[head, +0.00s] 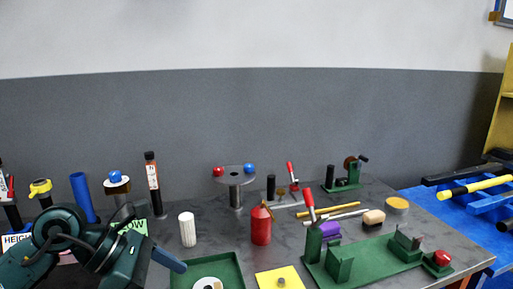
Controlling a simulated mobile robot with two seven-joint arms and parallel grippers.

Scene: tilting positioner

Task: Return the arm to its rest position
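My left arm comes in at the lower left, with its dark teal links over the table's near left corner. Its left gripper (168,260) points right, beside the green tray (236,260). One blue-grey finger shows; the other is hidden or out of frame, so I cannot tell its opening. Nothing is visibly held. My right arm and gripper are out of view.
The grey table (385,192) holds a white cylinder (187,230), a red can (261,226), a round plate on a post (235,178), a yellow plate (262,284) and a green fixture (370,262). A blue bench (440,208) stands right. Upright tools crowd the left.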

